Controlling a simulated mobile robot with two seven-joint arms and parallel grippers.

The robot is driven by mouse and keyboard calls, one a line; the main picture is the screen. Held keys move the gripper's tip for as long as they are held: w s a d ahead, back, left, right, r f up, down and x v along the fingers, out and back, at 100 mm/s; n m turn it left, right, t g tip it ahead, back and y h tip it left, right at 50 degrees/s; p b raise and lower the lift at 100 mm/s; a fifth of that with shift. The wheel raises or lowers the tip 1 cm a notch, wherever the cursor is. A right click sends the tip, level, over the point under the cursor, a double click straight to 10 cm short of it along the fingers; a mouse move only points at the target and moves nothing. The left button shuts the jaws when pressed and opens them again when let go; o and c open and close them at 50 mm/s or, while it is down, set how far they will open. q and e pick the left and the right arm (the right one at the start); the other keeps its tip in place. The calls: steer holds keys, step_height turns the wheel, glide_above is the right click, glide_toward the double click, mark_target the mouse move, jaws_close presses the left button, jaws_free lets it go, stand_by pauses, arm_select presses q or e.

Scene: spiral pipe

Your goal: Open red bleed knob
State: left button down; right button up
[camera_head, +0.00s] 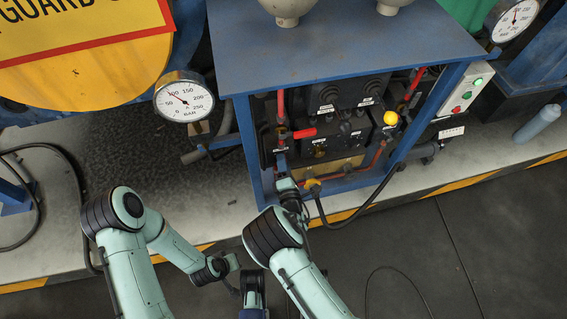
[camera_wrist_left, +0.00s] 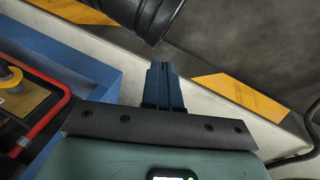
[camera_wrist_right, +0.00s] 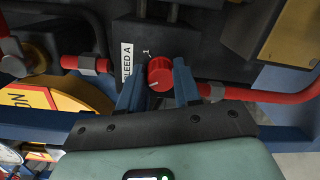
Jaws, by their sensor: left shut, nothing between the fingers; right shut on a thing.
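The red bleed knob (camera_wrist_right: 160,75) is a round red knob with a white pointer line, beside a white "BLEED A" label (camera_wrist_right: 127,62) on a dark block in the right wrist view. The pointer line points left and slightly down. My right gripper (camera_wrist_right: 157,82) is shut on the knob, one blue finger on each side. In the head view my right gripper (camera_head: 283,170) reaches the lower left of the blue-framed panel, and I cannot make out the knob there. My left gripper (camera_wrist_left: 165,84) is shut and empty, away from the panel, above the pale kerb.
The blue cabinet (camera_head: 340,45) overhangs the panel. A red lever (camera_head: 304,133), a yellow knob (camera_head: 390,117) and red pipes (camera_wrist_right: 270,96) are close around. A pressure gauge (camera_head: 184,100) stands at the left. The dark floor (camera_head: 480,240) in front is mostly open, with a thin cable on it.

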steer(key=m, duration=0.3)
steer(key=shift+m+p, duration=0.3)
steer(key=m, duration=0.3)
steer(key=shift+g, duration=0.4)
arm_select(q)
steer(key=shift+s+r, duration=0.1)
steer(key=shift+s, duration=0.05)
arm_select(e)
steer(key=shift+f+m+y, duration=0.1)
steer(key=shift+m+y, duration=0.5)
steer(key=shift+m, duration=3)
steer(key=o, duration=1.1)
steer(key=shift+c, duration=0.2)
steer(key=shift+s, duration=0.15)
arm_select(q)
steer(key=shift+g+h, duration=0.3)
steer(key=shift+g, duration=0.4)
steer(key=s+d+r+p, duration=0.1)
steer(key=s, duration=0.1)
steer(key=s+d+r+p, duration=0.1)
steer(key=s, duration=0.1)
steer(key=shift+d+r, duration=0.1)
steer(key=shift+r, duration=0.3)
arm_select(e)
steer(key=v, duration=1.3)
